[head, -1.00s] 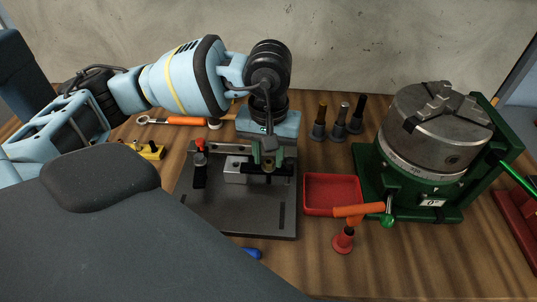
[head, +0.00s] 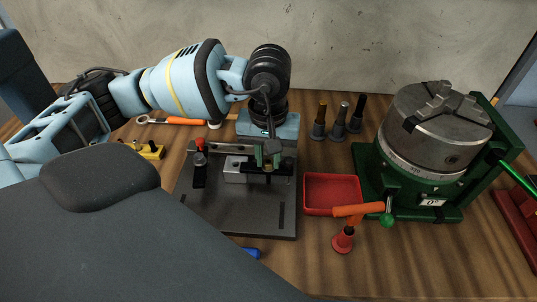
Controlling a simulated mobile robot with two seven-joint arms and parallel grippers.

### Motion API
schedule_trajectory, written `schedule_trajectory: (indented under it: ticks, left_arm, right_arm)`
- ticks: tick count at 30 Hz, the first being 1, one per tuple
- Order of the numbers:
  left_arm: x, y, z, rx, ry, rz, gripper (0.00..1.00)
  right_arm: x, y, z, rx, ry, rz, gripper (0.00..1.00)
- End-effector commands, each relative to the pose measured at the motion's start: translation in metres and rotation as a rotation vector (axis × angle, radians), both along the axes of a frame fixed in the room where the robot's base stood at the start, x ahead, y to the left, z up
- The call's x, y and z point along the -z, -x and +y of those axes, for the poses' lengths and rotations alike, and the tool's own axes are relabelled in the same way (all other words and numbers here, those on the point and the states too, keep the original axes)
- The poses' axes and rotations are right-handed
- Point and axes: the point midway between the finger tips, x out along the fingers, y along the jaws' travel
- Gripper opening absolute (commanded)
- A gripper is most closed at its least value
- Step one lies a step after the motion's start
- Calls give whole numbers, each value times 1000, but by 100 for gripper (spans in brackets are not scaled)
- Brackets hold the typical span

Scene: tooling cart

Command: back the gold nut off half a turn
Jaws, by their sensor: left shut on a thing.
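My left gripper (head: 268,161) points down over the dark fixture plate (head: 240,214). Its fingers are shut around a small gold nut (head: 268,168), which shows only as a bit of brass colour between and below them. The nut sits at the right-hand clamp of the fixture, beside a light metal block (head: 235,169). The wrist and fingers hide most of the nut and whatever it is threaded on. My right gripper is out of view.
A red-topped clamp (head: 200,160) stands left of the block. Several tool holders (head: 338,128) stand behind. An orange-handled wrench (head: 185,121) lies back left.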

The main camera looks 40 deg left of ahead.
Motion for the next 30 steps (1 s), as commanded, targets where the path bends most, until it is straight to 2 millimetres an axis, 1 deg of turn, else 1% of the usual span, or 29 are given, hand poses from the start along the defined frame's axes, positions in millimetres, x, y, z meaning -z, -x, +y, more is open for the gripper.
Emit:
schedule_trajectory:
  ticks: [5,14,30]
  left_arm:
    - [0,0,0,-108,0,1,0]
    - [-1,0,0,-382,-1,-1,0]
    - [-2,0,0,-895,0,-2,0]
  right_arm:
    - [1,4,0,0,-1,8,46]
    - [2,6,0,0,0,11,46]
    - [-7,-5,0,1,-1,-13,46]
